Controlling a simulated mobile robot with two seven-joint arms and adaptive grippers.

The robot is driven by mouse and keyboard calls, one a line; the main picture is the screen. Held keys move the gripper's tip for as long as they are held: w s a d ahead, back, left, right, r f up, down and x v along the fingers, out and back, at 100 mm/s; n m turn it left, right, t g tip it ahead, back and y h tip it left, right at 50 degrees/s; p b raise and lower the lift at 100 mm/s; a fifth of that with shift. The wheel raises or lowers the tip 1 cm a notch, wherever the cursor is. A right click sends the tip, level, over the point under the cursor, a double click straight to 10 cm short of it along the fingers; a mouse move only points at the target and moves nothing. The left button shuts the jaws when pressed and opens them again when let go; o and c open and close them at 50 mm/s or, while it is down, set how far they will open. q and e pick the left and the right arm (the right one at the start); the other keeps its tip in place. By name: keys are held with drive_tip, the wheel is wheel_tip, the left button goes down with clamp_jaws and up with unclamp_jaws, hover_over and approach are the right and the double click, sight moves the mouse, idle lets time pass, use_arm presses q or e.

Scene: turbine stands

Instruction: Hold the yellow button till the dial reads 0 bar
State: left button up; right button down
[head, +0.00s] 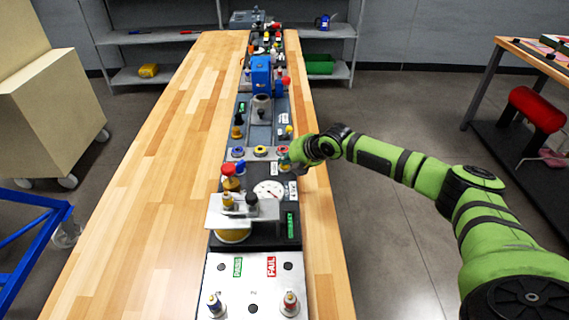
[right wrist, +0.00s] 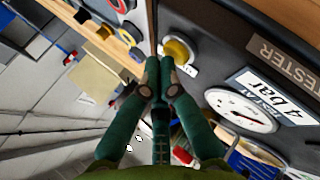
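The yellow button (right wrist: 178,51) sits in a pale metal ring on the dark tester panel in the right wrist view. The white round dial (right wrist: 242,109) is beside it, under a label reading "4 bar"; the dial also shows in the head view (head: 268,190). Its needle is too small to read surely. My right gripper (right wrist: 160,65) has its green fingers together, empty, tips close beside the button; I cannot tell whether they touch it. In the head view my right gripper (head: 289,163) is at the panel's far right and seems to hide the button. My left gripper is out of view.
Blue, yellow and red ringed parts (head: 260,151) stand just beyond the tester. A red-topped part (head: 229,170) and a metal plate assembly (head: 242,210) stand near the dial. The wooden bench (head: 150,160) is clear on the left.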

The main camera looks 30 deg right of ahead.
sight(287, 166)
drive_tip(key=shift+r+p, duration=0.6)
drive_tip(key=shift+r, duration=0.2)
drive_tip(key=shift+r, duration=0.1)
wheel_tip(287, 166, up, 5)
drive_tip(key=p, duration=0.4)
